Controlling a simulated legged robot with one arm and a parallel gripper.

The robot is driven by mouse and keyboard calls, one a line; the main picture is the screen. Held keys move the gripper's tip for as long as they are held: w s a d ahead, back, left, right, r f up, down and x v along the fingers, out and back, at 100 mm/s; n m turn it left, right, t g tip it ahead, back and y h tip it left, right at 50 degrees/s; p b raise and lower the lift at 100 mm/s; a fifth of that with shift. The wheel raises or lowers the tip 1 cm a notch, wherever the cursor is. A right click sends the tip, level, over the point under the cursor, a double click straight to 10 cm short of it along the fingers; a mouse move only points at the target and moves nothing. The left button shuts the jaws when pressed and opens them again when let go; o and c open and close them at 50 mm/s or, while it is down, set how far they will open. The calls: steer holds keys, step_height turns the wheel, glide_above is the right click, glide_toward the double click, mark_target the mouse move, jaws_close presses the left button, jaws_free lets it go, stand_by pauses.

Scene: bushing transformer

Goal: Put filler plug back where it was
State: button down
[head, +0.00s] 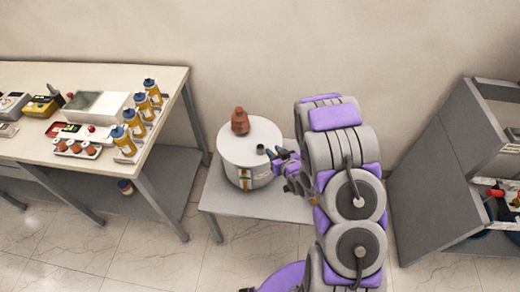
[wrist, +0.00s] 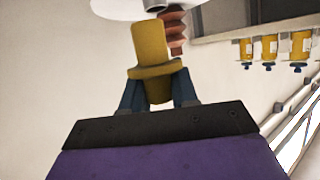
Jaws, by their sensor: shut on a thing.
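The filler plug (wrist: 150,45) is a yellow, brass-coloured stepped cylinder with a wide flange. My gripper (wrist: 158,98) is shut on its lower part, with one dark blue finger on each side. The transformer (head: 240,157) is a white round tank on a low grey table. Its brown bushing (head: 240,121) stands upright on the lid and also shows behind the plug in the wrist view (wrist: 177,42). A small dark round fitting (head: 260,149) shows at the lid's right side. In the head view my gripper (head: 272,154) is beside this fitting; the plug cannot be made out there.
The low table (head: 225,201) is bare around the tank. A workbench (head: 165,84) on the left carries several yellow bottles, a tray of brown parts and instruments. A grey shelf unit (head: 425,172) stands on the right. Open floor lies in front.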

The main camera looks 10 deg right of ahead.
step_height(320, 180, down, 3)
steer(key=s+a+n, duration=0.1)
steer(key=s+a, duration=0.1)
steer(key=shift+y, duration=0.3)
steer(key=w+b, duration=0.1)
steer(key=w, duration=0.4)
steer(key=w+a+b, duration=0.1)
steer(key=w, duration=0.4)
steer(key=w+a+f+b, duration=0.1)
steer(key=w, duration=0.4)
step_height(320, 180, down, 4)
steer(key=shift+r+b, duration=0.15)
steer(key=shift+b, duration=0.7)
steer(key=shift+d+r, duration=0.1)
steer(key=c, duration=0.9)
jaws_free()
steer(key=shift+o, duration=0.2)
